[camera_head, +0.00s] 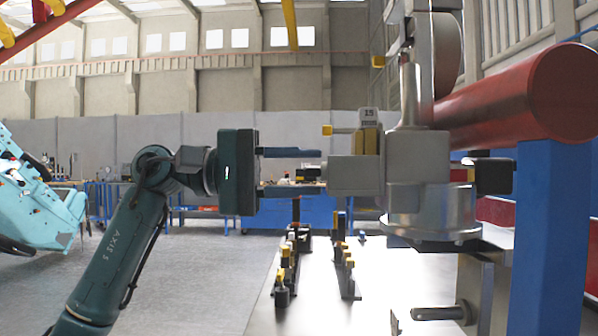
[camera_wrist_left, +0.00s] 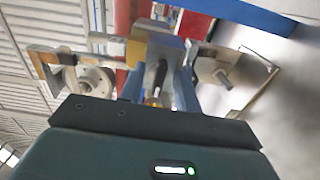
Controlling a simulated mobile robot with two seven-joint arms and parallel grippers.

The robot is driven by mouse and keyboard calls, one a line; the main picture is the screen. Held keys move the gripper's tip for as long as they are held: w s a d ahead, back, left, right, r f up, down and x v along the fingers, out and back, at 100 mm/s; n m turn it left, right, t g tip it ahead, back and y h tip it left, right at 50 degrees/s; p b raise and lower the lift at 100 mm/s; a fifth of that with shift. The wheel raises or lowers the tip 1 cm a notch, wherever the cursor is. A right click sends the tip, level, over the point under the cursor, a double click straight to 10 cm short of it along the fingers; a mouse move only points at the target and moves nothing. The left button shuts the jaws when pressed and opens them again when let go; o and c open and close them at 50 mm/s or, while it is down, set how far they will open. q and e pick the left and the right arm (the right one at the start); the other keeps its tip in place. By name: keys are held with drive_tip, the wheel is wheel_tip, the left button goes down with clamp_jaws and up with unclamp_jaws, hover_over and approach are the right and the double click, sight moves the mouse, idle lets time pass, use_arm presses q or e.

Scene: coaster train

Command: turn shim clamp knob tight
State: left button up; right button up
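My left gripper (camera_head: 318,171) comes in from the left, its two blue-grey fingers level and apart, with background showing between them. The fingertips are close to the left face of a grey block (camera_head: 354,175) on the metal clamp assembly (camera_head: 418,160); I cannot tell whether they touch it. A dark, knob-like part (camera_head: 495,176) sticks out on the assembly's right side; I cannot tell if it is the shim clamp knob. In the left wrist view the assembly (camera_wrist_left: 150,48) lies ahead of the gripper. My right gripper is not in view.
A thick red tube (camera_head: 520,95) runs behind the assembly, above a blue post (camera_head: 552,230). A pale table (camera_head: 325,312) below holds several small black and yellow fixtures (camera_head: 285,270). A blue cart (camera_head: 290,212) stands behind. The floor at left is open.

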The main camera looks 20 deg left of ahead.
use_arm(q)
drive_tip(key=shift+a, duration=0.1)
drive_tip(key=v, duration=1.3)
drive_tip(key=shift+b, duration=0.35)
